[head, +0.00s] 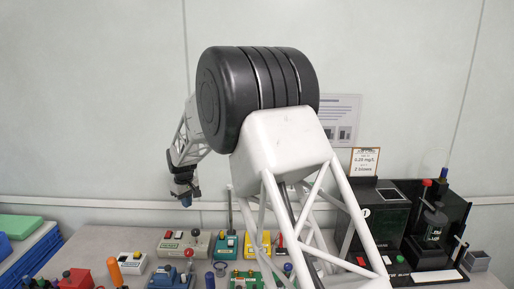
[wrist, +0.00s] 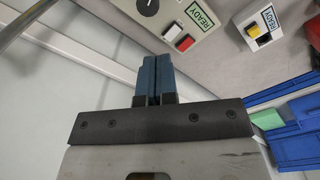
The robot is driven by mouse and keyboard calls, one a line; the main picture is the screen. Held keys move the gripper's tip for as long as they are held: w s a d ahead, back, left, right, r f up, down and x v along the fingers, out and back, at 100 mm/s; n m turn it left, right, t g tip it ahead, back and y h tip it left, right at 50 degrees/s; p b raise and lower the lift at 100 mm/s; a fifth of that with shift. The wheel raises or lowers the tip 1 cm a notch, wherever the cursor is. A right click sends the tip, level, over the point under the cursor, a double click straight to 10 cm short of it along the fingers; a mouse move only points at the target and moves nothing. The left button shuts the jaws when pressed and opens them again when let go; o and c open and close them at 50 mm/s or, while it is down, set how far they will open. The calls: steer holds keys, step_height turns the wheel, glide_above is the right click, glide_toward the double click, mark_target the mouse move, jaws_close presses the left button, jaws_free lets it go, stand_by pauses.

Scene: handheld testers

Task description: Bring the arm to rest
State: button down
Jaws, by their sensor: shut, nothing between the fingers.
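My gripper (head: 187,200) hangs in the air, pointing down, left of the middle in the head view. It is above the back of the table and the handheld testers. In the wrist view its two blue fingers (wrist: 155,76) are pressed together with nothing between them. Past the fingertips is a grey tester (wrist: 192,22) with a red and a white button, a black knob and a READY label. My arm fills the middle of the head view and hides part of the table.
Several testers crowd the table, among them a grey one (head: 184,244) and a yellow one (head: 257,245). A red box (head: 76,280) and a white tester (head: 127,263) stand at left. Blue bins (head: 22,255) are far left. Black equipment (head: 430,235) stands at right.

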steer(key=s+d+r+m, duration=0.2)
steer(key=s+d+r, duration=0.45)
steer(key=d, duration=0.35)
steer(key=s+d+r+m+t, duration=0.1)
steer(key=s+d+r, duration=0.4)
steer(key=s+d, duration=0.4)
steer(key=s+d+r+m, duration=0.2)
steer(key=s+d+r, duration=0.4)
steer(key=d, duration=0.4)
steer(key=s+d+f+m, duration=0.1)
steer(key=s+d, duration=0.4)
steer(key=s, duration=0.5)
steer(key=s+d+f+m, duration=0.1)
steer(key=s+d+m, duration=0.1)
steer(key=s+d, duration=0.4)
steer(key=s+d+f+m+t, duration=0.1)
steer(key=s+d, duration=0.4)
steer(key=s, duration=1.1)
steer(key=shift+s+d+f+m, duration=0.2)
steer(key=shift+d+m, duration=0.1)
steer(key=shift+m, duration=0.4)
